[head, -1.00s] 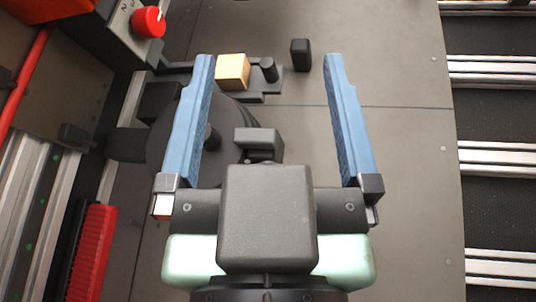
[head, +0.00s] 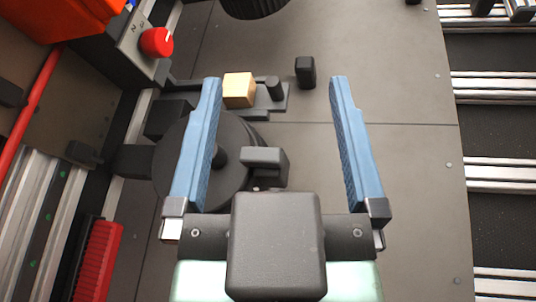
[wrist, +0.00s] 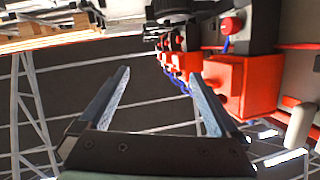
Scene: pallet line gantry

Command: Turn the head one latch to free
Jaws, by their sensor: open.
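A red knob (wrist: 232,25) also shows on a grey housing in the wrist view. My gripper (head: 275,80) is open and empty, its two blue fingers wide apart. The knob lies left of and beyond the left fingertip, apart from it. In the wrist view, nothing is between the fingertips (wrist: 160,75).
A black disc (head: 190,165) and a bracket with a tan block (head: 239,90) lie beneath and beyond the left finger. A small black block (head: 305,72) stands near the fingertips. Orange-red boxes (wrist: 233,85) are at right in the wrist view. Grey floor (head: 410,170) is clear at right.

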